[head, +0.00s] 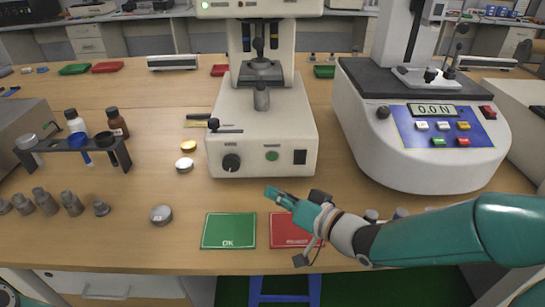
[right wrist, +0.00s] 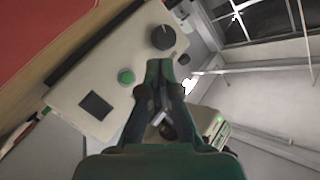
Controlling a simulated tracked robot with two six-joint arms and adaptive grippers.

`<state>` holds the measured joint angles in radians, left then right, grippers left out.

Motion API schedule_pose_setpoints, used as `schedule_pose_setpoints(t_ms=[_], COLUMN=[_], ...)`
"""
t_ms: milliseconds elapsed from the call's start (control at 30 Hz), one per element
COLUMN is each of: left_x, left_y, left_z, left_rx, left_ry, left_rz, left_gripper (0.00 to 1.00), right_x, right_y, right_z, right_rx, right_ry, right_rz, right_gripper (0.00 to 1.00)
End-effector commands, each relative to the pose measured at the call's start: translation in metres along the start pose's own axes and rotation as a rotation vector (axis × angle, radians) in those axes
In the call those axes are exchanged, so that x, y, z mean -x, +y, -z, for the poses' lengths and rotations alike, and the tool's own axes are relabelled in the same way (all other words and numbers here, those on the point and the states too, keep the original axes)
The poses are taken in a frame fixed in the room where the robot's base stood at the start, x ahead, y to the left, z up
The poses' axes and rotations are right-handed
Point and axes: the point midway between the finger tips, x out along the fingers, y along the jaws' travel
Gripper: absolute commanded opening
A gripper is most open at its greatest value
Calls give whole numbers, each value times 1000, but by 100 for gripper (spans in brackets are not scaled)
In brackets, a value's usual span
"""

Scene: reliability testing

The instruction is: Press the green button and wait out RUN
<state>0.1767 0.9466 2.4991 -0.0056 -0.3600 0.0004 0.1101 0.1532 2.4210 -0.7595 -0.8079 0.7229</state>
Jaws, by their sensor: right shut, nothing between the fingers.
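The round green button (head: 272,156) is on the front panel of the cream machine (head: 225,120), between a black knob (head: 231,162) and a dark switch (head: 300,157). The right wrist view also shows the green button (right wrist: 126,76), left of the fingertips and uncovered. My right gripper (head: 272,192) is shut and empty, in front of the panel and below the button in the head view, apart from it. Its fingers (right wrist: 158,68) also show in the right wrist view. A small green lamp (head: 205,5) is lit on top of the machine. I see no RUN text.
Metal parts (head: 48,202) and a bottle rack (head: 75,145) stand left.

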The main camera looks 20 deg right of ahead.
Motion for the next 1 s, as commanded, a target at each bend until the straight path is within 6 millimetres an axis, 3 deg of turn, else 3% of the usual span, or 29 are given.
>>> schedule_pose_setpoints(t_ms=[633, 1000], left_x=[22, 25], left_y=[8, 9], left_z=[0, 0], left_rx=[0, 0], left_ry=[0, 0], left_rz=[0, 0], left_gripper=[40, 40], right_x=[-49, -58], right_y=[37, 45], right_z=[38, 44], right_rx=[-1, -1], right_ry=[1, 1], right_rz=[-3, -2], right_gripper=[0, 0])
